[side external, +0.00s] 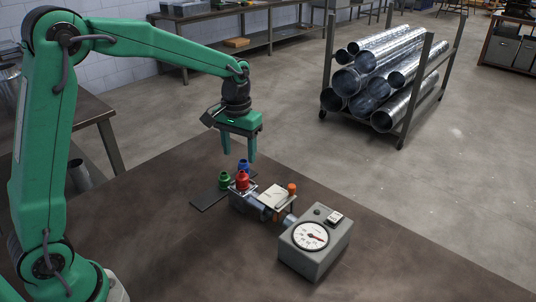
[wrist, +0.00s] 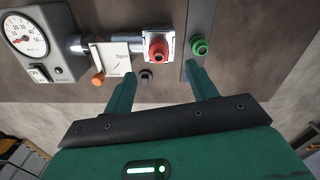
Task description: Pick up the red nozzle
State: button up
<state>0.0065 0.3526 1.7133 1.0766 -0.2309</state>
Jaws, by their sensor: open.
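The red nozzle (side external: 242,181) stands upright on a pale square fitting at the end of a grey pipe. It also shows in the wrist view (wrist: 158,50), on the white square fitting. My gripper (side external: 238,157) hangs above and behind the nozzle, fingers pointing down. In the wrist view my gripper (wrist: 158,84) has its fingers apart and empty, with the red nozzle beyond the fingertips. A green nozzle (side external: 225,181) and a blue nozzle (side external: 243,165) stand on a dark strip beside the red one.
A grey gauge box (side external: 315,245) connects by pipe to the fitting. A pale card (side external: 272,197), reading "Open" in the wrist view, and an orange knob (side external: 292,188) sit between. A rack of metal ducts (side external: 390,75) stands on the floor. The table's front is clear.

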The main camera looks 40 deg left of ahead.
aim_at(241, 172)
jog(key=shift+f, duration=0.1)
jog(key=shift+f, duration=1.2)
jog(key=shift+f, duration=0.15)
jog(key=shift+d+f, duration=0.15)
jog(key=shift+f, duration=2.3)
jog(key=shift+c, duration=0.5)
jog(key=c, duration=0.9)
